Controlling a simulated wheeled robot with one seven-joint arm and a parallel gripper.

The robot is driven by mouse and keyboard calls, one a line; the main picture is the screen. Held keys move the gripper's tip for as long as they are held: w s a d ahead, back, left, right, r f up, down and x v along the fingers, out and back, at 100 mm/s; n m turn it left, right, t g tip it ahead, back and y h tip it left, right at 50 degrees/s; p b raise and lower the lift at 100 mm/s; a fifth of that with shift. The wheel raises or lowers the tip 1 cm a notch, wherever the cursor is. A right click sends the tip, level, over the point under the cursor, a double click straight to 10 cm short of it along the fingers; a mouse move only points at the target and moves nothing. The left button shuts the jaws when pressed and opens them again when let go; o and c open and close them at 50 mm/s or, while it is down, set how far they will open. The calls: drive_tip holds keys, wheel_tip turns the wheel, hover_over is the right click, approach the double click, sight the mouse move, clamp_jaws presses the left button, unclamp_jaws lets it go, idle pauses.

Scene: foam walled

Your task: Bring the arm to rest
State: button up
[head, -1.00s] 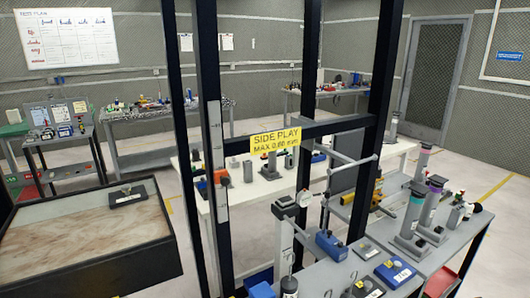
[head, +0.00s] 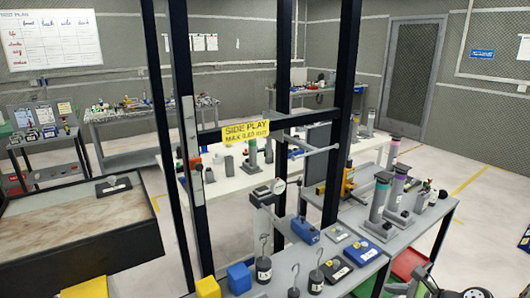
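A black upright frame (head: 348,95) stands in front of me. It carries a yellow "SIDE PLAY MAX 0.60 mm" sign (head: 246,132).
A dark-sided table (head: 75,235) stands at left. A white table (head: 222,185) stands behind the frame. Open floor (head: 480,190) shows at far right.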

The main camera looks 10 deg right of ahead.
drive_tip(key=s+a+r+n+g+h, duration=0.1)
drive_tip(key=a+r+n+g, duration=0.1)
drive_tip(key=a+r+n, duration=0.4)
drive_tip(key=a+r+n+g+h+p, duration=0.15)
drive_tip(key=a+n, duration=0.25)
drive_tip(key=a, duration=0.4)
drive_tip(key=s+a+r+n+g, duration=0.1)
drive_tip(key=a+r+n, duration=0.4)
drive_tip(key=a+n, duration=0.15)
drive_tip(key=s+a+r+n+h, duration=0.1)
drive_tip(key=s+a+r+n, duration=0.1)
drive_tip(key=s+n, duration=0.3)
drive_tip(key=s+a+r+n+h, duration=0.1)
drive_tip(key=s+a+r+n, duration=0.2)
drive_tip(key=s, duration=0.6)
drive_tip(key=shift+s+a+n+t+p, duration=0.35)
drive_tip(key=shift+a+n, duration=0.6)
drive_tip(key=shift+n, duration=0.3)
